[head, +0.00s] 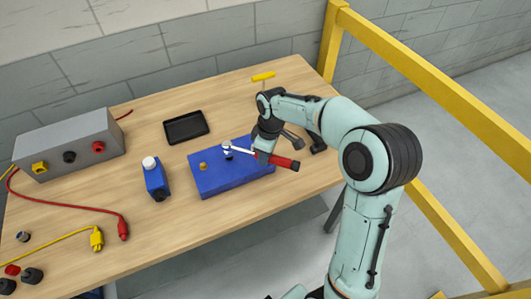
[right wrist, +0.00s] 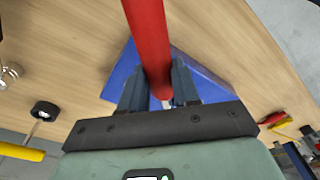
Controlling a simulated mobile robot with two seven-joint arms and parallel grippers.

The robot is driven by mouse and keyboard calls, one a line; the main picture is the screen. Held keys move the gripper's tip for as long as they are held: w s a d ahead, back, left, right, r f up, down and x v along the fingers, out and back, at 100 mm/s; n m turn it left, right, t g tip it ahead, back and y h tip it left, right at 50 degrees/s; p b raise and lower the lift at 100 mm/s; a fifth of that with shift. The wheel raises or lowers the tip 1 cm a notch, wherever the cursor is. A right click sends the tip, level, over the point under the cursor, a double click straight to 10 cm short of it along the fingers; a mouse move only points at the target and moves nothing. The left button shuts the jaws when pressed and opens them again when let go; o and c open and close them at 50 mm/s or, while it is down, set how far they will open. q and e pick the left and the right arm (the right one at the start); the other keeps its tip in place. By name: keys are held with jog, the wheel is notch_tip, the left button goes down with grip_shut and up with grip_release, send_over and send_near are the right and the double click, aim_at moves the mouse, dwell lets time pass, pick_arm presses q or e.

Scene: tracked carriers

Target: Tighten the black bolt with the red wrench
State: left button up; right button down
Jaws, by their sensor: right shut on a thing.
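The red wrench has a red handle (head: 284,162) and a pale metal shaft running left over the blue block (head: 212,184). My right gripper (head: 263,152) is shut on the wrench near where handle and shaft meet. In the right wrist view, the red handle (right wrist: 150,45) stands between the fingers, above the blue block (right wrist: 208,86). The wrench head (head: 227,146) is at the black bolt (head: 228,155), which it partly hides. I cannot tell whether it is seated on it. A brass bolt (head: 203,166) stands left on the block. My left gripper is not in view.
A blue bottle with white cap (head: 155,179) stands left of the block. A black tray (head: 186,127) lies behind. A grey box (head: 70,144) with cables is at left. A yellow-handled tool (head: 263,77) is at the back edge. Yellow rails (head: 420,80) border the right.

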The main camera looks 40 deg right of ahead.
jog(key=shift+f+b, duration=0.3)
jog(key=shift+f, duration=0.25)
dwell(1.3)
jog(key=shift+f, duration=0.3)
dwell(0.4)
jog(key=c, duration=1.4)
grip_release()
grip_shut()
